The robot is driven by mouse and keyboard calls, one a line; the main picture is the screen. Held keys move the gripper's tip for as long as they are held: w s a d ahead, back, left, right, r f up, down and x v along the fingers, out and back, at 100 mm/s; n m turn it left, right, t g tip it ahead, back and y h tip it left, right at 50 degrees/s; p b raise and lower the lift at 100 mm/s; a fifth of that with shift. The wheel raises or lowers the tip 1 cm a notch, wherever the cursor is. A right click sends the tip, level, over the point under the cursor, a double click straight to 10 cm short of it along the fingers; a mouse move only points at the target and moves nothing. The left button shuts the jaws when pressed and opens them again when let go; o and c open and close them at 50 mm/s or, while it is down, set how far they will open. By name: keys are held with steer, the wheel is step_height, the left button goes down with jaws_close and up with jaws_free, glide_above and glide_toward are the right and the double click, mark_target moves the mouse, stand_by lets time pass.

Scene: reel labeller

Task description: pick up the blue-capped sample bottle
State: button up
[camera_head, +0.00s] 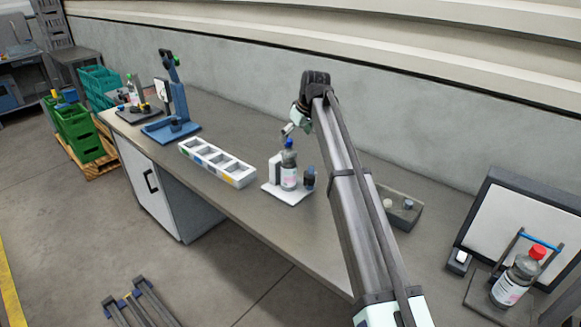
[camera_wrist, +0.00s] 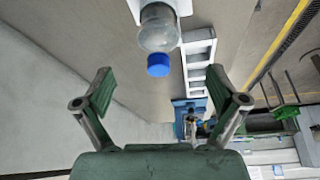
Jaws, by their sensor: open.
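The blue-capped sample bottle (camera_head: 289,176) stands upright on a white stand (camera_head: 270,191) on the bench, with clear walls and a pale label. My gripper (camera_head: 292,130) is just above the bottle's cap in the head view; its fingers are small and partly hidden there. In the wrist view my gripper (camera_wrist: 159,76) has its two green fingers spread wide and empty. The blue cap of the bottle (camera_wrist: 158,37) shows between the fingertip lines, at the upper middle. I cannot tell the exact gap from fingers to cap.
A white compartment tray (camera_head: 217,163) lies left of the stand. A dark round item (camera_head: 308,178) sits right beside the bottle. A grey box (camera_head: 400,208) lies right of my arm. A red-capped bottle (camera_head: 515,281) stands far right. A blue device (camera_head: 177,112) is at the far left.

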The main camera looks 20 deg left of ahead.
mark_target(290, 150)
steer(key=p+x, duration=0.4)
steer(key=x, duration=0.7)
steer(key=shift+w+f, duration=0.2)
steer(key=shift+f, duration=0.05)
steer(key=c, duration=1.6)
jaws_close()
steer(key=shift+r, duration=0.15)
